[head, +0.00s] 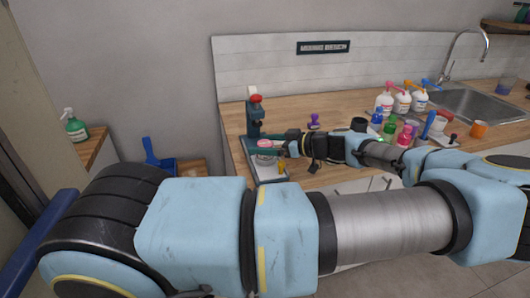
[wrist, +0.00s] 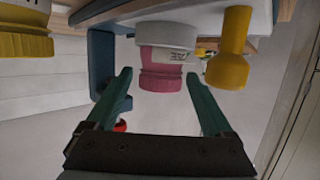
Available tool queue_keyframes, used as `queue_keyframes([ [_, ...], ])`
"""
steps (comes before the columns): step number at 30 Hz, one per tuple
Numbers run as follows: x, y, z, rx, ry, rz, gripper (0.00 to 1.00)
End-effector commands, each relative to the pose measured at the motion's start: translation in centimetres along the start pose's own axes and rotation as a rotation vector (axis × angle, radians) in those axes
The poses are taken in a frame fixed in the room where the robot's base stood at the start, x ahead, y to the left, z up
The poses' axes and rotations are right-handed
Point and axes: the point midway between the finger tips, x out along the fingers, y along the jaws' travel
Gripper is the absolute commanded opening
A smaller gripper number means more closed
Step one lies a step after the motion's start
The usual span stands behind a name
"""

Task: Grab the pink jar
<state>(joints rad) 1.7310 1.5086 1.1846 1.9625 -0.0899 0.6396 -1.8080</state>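The pink jar (head: 264,144) stands on the pale base of the dark blue press at the counter's left end. In the wrist view, which looks upside down, the pink jar (wrist: 162,72) shows its pink part, a small label and a pale round part. My gripper (head: 263,149) is at the jar, with one teal finger on each side of it. In the wrist view my gripper (wrist: 158,75) is open, with gaps visible between the jar and both fingers. The fingertips reach about level with the pink part.
The press (head: 255,115) with a red knob rises just behind the jar. A yellow knobbed object (wrist: 230,50) stands close beside the jar. A purple stamp (head: 314,121) is behind my arm. Several bottles and jars crowd the counter (head: 345,98) near the sink (head: 475,103).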

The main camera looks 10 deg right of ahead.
Motion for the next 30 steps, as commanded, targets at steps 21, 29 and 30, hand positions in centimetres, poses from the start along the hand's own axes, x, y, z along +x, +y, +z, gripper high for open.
queue_keyframes([
  [21, -0.03, 0.01, -0.02, 0.0, 0.0, 0.0, 0.04],
  [29, -0.06, 0.02, -0.11, -0.001, 0.0, 0.0, 0.0],
  [30, -0.12, 0.03, -0.26, -0.001, 0.0, 0.0, 0.0],
])
